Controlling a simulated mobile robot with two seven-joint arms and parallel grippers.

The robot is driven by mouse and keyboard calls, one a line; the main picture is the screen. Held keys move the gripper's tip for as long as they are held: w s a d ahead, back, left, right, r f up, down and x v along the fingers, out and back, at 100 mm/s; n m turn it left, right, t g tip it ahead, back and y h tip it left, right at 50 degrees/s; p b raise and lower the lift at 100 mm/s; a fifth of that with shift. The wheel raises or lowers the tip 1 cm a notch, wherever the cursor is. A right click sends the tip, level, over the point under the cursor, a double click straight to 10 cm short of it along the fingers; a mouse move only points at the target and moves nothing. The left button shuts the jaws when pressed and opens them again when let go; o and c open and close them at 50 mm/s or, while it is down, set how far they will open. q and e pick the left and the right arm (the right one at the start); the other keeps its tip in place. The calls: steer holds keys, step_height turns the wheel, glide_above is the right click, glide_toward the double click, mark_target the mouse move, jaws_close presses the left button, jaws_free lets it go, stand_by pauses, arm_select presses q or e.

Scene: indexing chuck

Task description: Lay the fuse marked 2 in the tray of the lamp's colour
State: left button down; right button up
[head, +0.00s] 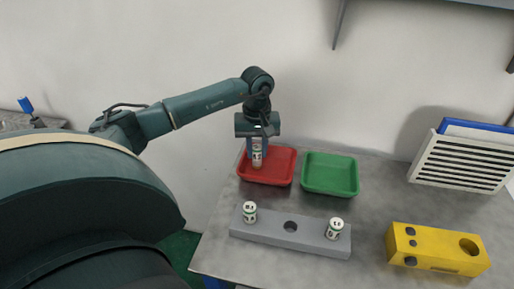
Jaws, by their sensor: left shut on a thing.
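My left gripper (257,138) points down over the red tray (284,178) and is shut on a white fuse (257,158) with dark green markings. The fuse hangs upright, in front of the red tray's left part in the picture; I cannot tell whether it touches the tray floor. Its number is too small to read. The green tray (331,190) stands to the right and looks empty. Two similar fuses, a left one (249,213) and a right one (334,229), stand in the grey holder block (268,233). I cannot make out a lit lamp. My right gripper is out of view.
The holder's middle hole (290,227) is empty. A yellow block (415,243) with a round recess and dark knobs sits at the front right. A white slatted rack (460,162) with something blue behind it stands at the right. Bare grey table lies between them.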

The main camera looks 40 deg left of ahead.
mark_target(257, 146)
arm_select(q)
steer(key=shift+f, duration=0.2)
steer(key=c, duration=1.2)
jaws_free()
steer(key=shift+r, duration=0.1)
step_height(257, 146, up, 12)
steer(key=shift+r, duration=0.15)
